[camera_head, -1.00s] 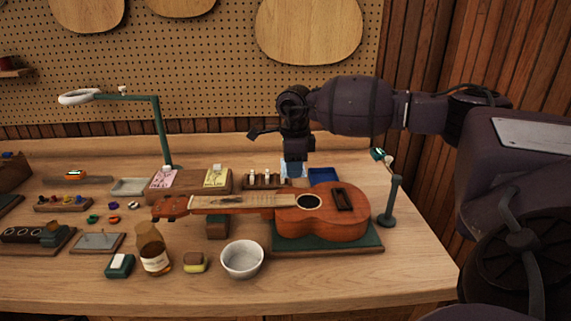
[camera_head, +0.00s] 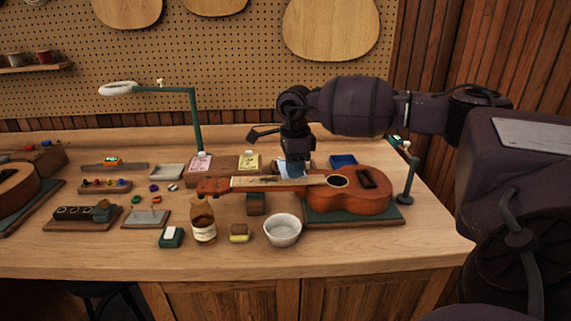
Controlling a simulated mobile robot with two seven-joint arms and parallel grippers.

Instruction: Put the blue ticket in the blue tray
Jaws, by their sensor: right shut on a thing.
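My right gripper (camera_head: 295,155) reaches in from the right and points down above the back of the workbench, behind the ukulele's neck. It is shut on the pale blue ticket (camera_head: 291,169), which hangs below the fingers; the ukulele hides what lies under its lower edge. The blue tray (camera_head: 342,160) sits on the bench to the right of the gripper, partly hidden behind the ukulele's body. My left gripper is out of view.
The ukulele (camera_head: 370,198) lies on a green-topped stand in front of the gripper and tray. A green post (camera_head: 406,182) stands to the right. A pink card (camera_head: 200,162) and yellow card (camera_head: 249,162) stand at left. A white bowl (camera_head: 282,231) is in front.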

